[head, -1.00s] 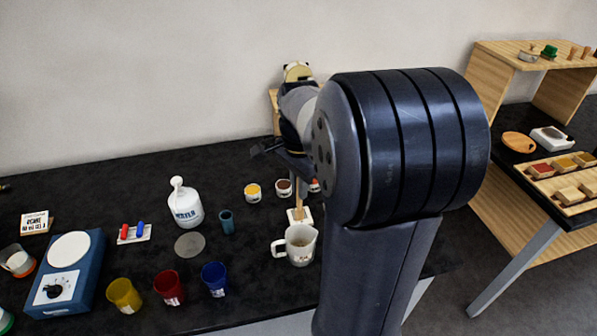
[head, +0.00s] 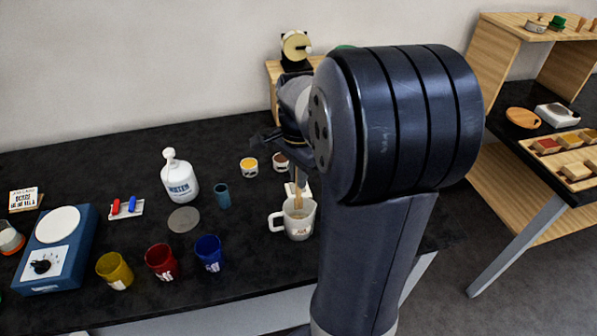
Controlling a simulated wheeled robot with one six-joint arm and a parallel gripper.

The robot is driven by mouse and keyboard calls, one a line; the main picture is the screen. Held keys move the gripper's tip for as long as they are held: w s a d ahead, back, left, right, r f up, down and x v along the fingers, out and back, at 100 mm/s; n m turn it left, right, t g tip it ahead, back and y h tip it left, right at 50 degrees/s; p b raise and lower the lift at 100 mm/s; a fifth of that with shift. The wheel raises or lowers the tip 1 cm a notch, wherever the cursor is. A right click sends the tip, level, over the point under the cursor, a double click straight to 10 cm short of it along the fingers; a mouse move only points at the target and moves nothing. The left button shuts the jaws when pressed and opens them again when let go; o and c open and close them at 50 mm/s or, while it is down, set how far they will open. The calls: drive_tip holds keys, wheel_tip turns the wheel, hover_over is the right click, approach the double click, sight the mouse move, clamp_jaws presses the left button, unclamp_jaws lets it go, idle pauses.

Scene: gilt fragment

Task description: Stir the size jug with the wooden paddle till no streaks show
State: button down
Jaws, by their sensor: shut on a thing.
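The size jug (head: 300,226) is a pale jug with its handle to the left, upright near the front of the black table. The wooden paddle (head: 298,200) stands nearly upright with its lower end inside the jug's mouth. My gripper (head: 290,150) is above the jug, partly hidden behind my own arm, and is shut on the paddle's upper part. The jug's contents are too small to tell whether streaks show.
A blue cup (head: 208,253), red cup (head: 162,262) and yellow cup (head: 114,270) stand left of the jug. A white water bottle (head: 180,177), a small teal cup (head: 222,195) and a grey disc (head: 183,219) are behind them. A blue hotplate (head: 75,262) sits far left.

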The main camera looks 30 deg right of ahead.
sight(299, 198)
drive_tip(key=shift+f+b, duration=2.45)
drive_tip(key=shift+f, duration=1.45)
